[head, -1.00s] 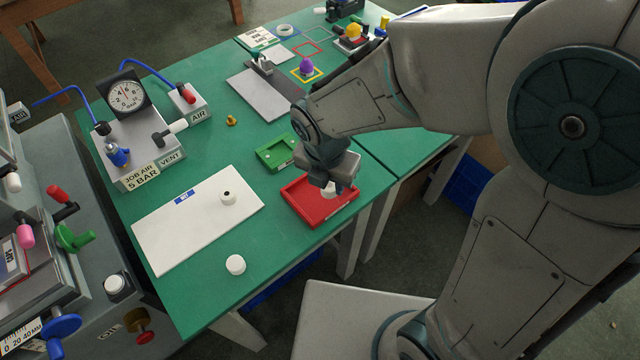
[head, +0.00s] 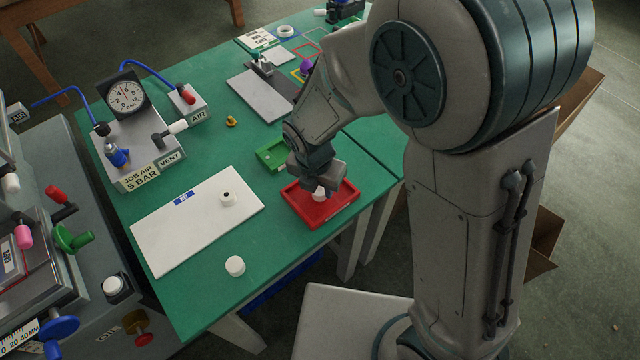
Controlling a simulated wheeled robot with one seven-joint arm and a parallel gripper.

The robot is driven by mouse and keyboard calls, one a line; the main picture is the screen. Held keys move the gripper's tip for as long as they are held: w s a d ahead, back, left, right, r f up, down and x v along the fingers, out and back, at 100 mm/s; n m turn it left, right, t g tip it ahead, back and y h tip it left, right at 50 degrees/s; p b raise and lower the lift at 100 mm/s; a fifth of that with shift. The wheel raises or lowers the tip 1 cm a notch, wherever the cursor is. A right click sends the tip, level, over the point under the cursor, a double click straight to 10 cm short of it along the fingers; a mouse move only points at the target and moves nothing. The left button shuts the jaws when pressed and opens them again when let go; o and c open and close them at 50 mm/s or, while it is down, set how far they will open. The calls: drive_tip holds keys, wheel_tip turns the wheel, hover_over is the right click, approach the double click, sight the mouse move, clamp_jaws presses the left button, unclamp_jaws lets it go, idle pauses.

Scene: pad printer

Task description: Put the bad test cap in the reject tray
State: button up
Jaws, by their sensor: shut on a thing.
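The reject tray (head: 342,213) is a red shallow tray on the green table near its right front edge. My gripper (head: 319,186) is over the tray, pointing down, and is shut on a white cap (head: 319,195). The cap sits within the tray's outline in the picture; I cannot tell whether it touches the tray floor. Any mark on the held cap is hidden or too small to see. Another white cap with a dark spot (head: 227,198) is on the white board (head: 175,232), and a plain white cap (head: 235,266) is on the green table.
A green tray (head: 268,155) lies just behind the red tray. A gauge box (head: 140,140) with blue hoses and an air box (head: 187,102) stand at the left back. A grey plate (head: 260,93) and a small brass piece (head: 231,121) lie farther back. Table around the white caps is clear.

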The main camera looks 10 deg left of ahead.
drive_tip(key=shift+f, duration=0.2)
drive_tip(key=o, duration=0.9)
drive_tip(key=shift+o, duration=0.2)
drive_tip(key=shift+r, duration=0.2)
wheel_tip(320, 180, up, 12)
drive_tip(key=s+p, duration=0.2)
drive_tip(key=s+d+r+m, duration=0.2)
drive_tip(key=d+m, duration=0.9)
drive_tip(key=m, duration=0.5)
drive_tip(key=s+d+r+m+t, duration=0.1)
drive_tip(key=s+d+r+m, duration=0.2)
drive_tip(key=d+m, duration=0.8)
drive_tip(key=shift+d+r+m+y, duration=0.3)
drive_tip(key=shift+d+m, duration=0.1)
drive_tip(key=shift+m, duration=2.6)
drive_tip(key=shift+s, duration=0.1)
